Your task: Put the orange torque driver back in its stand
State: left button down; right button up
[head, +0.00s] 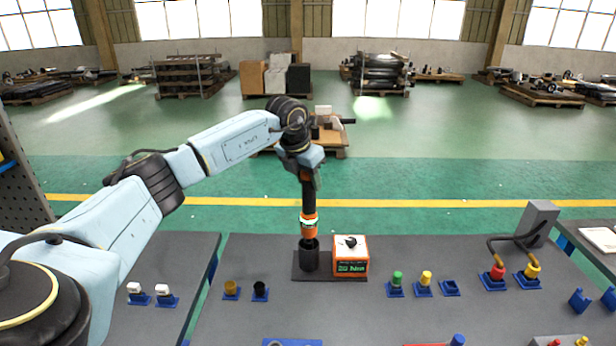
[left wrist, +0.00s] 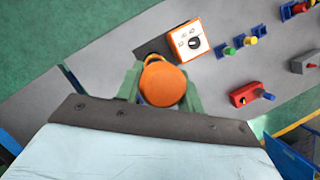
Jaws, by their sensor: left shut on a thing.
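In the left wrist view the driver's round orange top (left wrist: 164,84) sits between the green fingers. The black cup-shaped stand (head: 309,257) is directly below, on a dark base plate. The driver's lower end meets the cup's mouth; I cannot tell whether its tip is inside. My right gripper is not in view.
An orange-and-white controller box (head: 350,262) stands close to the right of the stand. Green (head: 397,279) and yellow (head: 426,278) pieces sit in blue holders farther right. Brown (head: 230,287) and black (head: 260,288) pieces sit left.

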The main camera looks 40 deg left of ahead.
aim_at(308, 201)
pick_arm(q)
jog(key=shift+f+b, duration=1.7)
jog(key=shift+f, duration=1.55)
jog(key=c, duration=0.9)
grip_release()
jog(key=shift+c, duration=0.2)
jog(key=shift+o, duration=0.6)
jog(key=shift+f, duration=0.2)
jog(key=shift+r, duration=0.15)
jog(key=shift+p+v, duration=2)
jog(key=shift+v, duration=0.55)
